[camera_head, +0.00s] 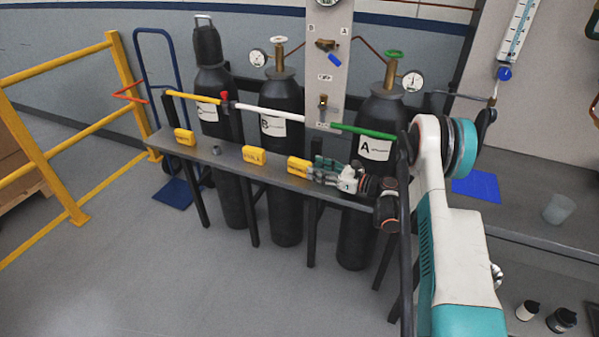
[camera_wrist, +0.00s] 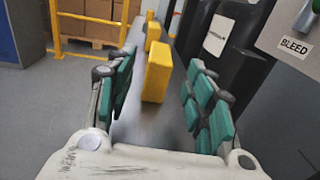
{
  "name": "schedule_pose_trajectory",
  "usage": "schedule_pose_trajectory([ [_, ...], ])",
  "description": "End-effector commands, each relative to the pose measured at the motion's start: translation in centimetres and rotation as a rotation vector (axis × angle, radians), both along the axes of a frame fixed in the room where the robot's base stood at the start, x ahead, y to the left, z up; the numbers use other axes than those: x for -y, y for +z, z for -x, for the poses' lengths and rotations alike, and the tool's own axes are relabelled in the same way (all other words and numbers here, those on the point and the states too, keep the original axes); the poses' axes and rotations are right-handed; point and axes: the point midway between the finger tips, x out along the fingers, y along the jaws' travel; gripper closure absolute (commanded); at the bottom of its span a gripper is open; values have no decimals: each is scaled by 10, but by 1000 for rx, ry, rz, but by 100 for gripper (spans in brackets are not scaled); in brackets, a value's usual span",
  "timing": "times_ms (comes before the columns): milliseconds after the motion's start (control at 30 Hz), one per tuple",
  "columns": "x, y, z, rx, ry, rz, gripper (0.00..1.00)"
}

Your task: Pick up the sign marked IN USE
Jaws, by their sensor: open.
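Three small yellow signs stand in a row on a narrow grey shelf (camera_head: 228,159): a left one (camera_head: 184,137), a middle one (camera_head: 254,155) and a right one (camera_head: 299,166). Their lettering is too small to read surely, so I cannot tell which is marked IN USE. My gripper (camera_head: 322,168) is open at the right sign, low over the shelf. In the wrist view, the nearest yellow sign (camera_wrist: 157,72) stands upright between the two green-padded fingers, with a gap on each side. No lettering shows on its face there. The other two signs show behind it.
Gas cylinders A (camera_head: 376,185), B (camera_head: 281,165) and C (camera_head: 222,160) stand close behind the shelf. A yellow, white and green bar (camera_head: 282,115) runs above it. A yellow railing (camera_head: 60,70) is at left. Open floor lies in front.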

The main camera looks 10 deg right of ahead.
Motion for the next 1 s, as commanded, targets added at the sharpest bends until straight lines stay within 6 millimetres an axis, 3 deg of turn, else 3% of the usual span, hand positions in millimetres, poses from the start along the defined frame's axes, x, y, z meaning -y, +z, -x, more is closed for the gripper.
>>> schedule_pose_trajectory([
  [700,-55,-1,-47,1,2,1,52],
  [933,-57,1,-49,1,0,1,52],
  [967,-57,1,-49,1,0,1,54],
  [1000,-57,1,-49,1,0,1,63],
])
